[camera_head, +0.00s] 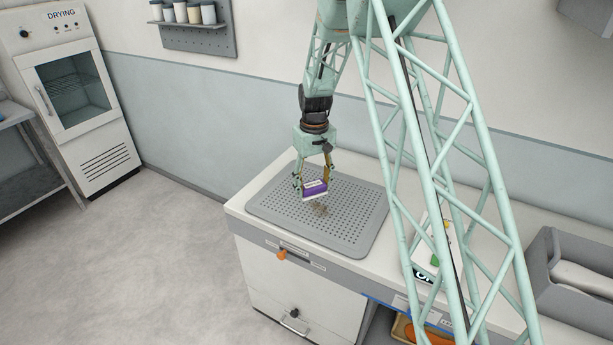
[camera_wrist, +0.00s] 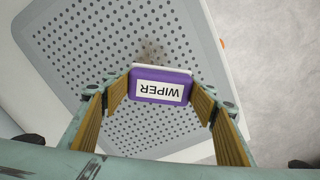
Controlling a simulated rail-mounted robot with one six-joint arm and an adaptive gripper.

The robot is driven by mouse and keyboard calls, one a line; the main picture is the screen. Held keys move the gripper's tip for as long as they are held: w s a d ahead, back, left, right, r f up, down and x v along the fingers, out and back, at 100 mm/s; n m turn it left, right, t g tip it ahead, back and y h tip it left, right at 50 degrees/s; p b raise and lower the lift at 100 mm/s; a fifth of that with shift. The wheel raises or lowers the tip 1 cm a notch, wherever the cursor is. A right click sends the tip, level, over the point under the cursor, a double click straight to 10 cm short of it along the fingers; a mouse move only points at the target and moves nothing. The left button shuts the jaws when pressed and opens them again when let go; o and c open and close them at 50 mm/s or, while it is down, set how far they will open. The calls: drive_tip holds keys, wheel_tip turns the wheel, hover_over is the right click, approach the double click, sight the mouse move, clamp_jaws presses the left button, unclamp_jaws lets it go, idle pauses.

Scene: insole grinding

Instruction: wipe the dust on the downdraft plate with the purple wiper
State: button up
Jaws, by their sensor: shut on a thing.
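My gripper (camera_head: 313,184) is shut on the purple wiper (camera_head: 315,188) and holds it over the middle of the grey perforated downdraft plate (camera_head: 353,241). In the wrist view the wiper (camera_wrist: 145,87) sits between the two fingers, with its "WIPER" label facing the camera and a white edge on its far side. A patch of brown dust (camera_head: 320,210) lies on the plate just in front of the wiper. The dust (camera_wrist: 153,52) also shows right beside the white edge in the wrist view. I cannot tell whether the wiper touches the plate.
The plate lies on a white bench (camera_head: 240,203) with an orange knob (camera_head: 282,254) on its front. A grey bin (camera_head: 573,265) stands at the right end. A drying cabinet (camera_head: 75,95) and a metal table (camera_head: 25,170) stand at the left. The floor between is clear.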

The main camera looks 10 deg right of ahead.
drive_tip(key=shift+w+a+r+n+p, duration=0.15)
drive_tip(key=shift+w+a+p, duration=0.2)
drive_tip(key=shift+w+a, duration=0.2)
drive_tip(key=shift+w+a+r+n+p, duration=0.15)
drive_tip(key=shift+w+a+p, duration=0.2)
drive_tip(key=shift+w+a, duration=0.15)
drive_tip(key=shift+f, duration=0.1)
